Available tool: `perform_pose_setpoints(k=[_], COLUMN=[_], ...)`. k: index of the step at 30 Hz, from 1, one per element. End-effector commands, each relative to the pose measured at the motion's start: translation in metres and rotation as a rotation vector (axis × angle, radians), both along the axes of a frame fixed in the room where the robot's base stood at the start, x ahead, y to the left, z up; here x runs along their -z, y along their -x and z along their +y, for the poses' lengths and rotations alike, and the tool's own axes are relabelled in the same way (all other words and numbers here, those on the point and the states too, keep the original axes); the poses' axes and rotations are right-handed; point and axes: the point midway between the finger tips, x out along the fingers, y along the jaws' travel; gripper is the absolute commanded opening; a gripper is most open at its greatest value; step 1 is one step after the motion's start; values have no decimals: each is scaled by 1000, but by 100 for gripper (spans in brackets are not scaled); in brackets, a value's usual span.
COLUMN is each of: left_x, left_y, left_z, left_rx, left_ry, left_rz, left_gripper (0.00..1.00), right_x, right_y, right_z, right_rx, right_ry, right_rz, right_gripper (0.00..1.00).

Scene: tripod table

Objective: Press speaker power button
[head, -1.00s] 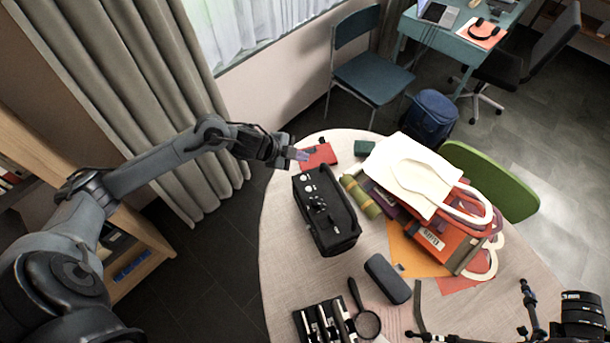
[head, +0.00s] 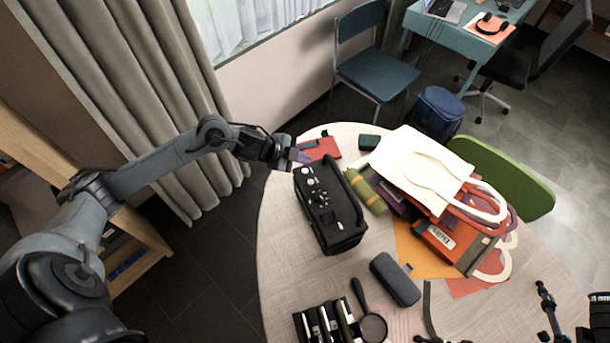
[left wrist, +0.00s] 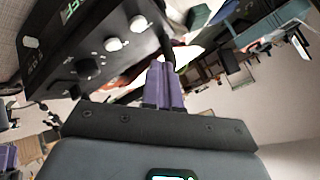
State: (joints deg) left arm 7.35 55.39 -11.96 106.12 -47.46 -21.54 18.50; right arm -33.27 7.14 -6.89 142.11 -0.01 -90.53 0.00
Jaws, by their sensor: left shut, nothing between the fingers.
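The black speaker (head: 330,212) stands on the round table, with knobs and buttons on its top panel and a handle along its right side. In the left wrist view the speaker's panel (left wrist: 85,45) fills the upper left, with a dark knob, white knobs, a pale button and a green display. My left gripper (head: 303,157) is shut and empty, just beyond the speaker's far end. Its purple fingers show in the left wrist view (left wrist: 165,72), to the right of the panel; I cannot tell whether they touch it. Which control is the power button is unclear.
A red box (head: 322,149) lies close to my left gripper. A green roll (head: 366,190) and a white bag (head: 420,165) on a pile lie right of the speaker. A dark case (head: 395,279), a magnifier (head: 373,327) and a pen tray (head: 325,322) lie nearer. Table left of the speaker is bare.

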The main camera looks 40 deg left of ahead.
Motion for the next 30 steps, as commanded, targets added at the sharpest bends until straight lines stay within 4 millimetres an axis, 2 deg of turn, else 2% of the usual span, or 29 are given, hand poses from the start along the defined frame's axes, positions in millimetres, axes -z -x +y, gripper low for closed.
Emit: perform_pose_setpoints(k=[1, 9, 30], left_x=[11, 28, 30], left_y=[0, 0, 0], left_z=[0, 0, 0], left_rx=[0, 0, 1], left_ry=[0, 0, 1], left_rz=[0, 0, 0], left_gripper=[0, 0, 0], right_x=[11, 19, 18], right_y=[0, 0, -1], right_z=[0, 1, 2], right_rx=[0, 2, 5], right_ry=[0, -3, -7], right_rz=[0, 0, -1], right_gripper=[50, 50, 50])
